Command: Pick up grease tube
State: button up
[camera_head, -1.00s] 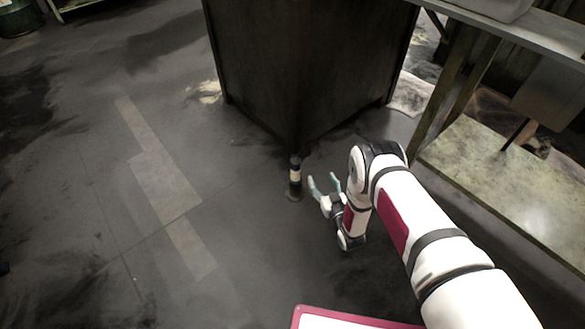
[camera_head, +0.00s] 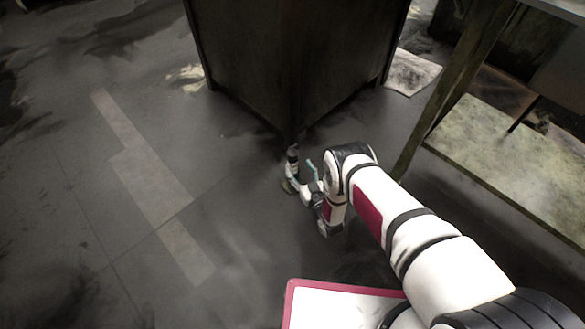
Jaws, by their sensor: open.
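The grease tube (camera_head: 292,156) is a small dark upright cylinder with a pale band. It stands on the floor at the near corner of the dark cabinet, its lower part partly covered by my gripper. My gripper (camera_head: 301,176) is open, low near the floor, with its fingers at the tube. One teal finger shows to the right of the tube, and the other finger reaches toward the tube's lower left. I cannot tell whether the fingers touch the tube.
The dark cabinet (camera_head: 295,60) stands right behind the tube. A workbench with a low, stained shelf (camera_head: 510,165) and a slanting leg (camera_head: 450,95) is on the right. The grey floor (camera_head: 90,210) on the left is open.

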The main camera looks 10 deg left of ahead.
aim_at(295, 163)
jog(key=shift+b+x, duration=1.6)
jog(key=shift+x, duration=1.2)
jog(key=shift+s+a+f, duration=0.1)
jog(key=shift+a+f, duration=0.05)
grip_shut()
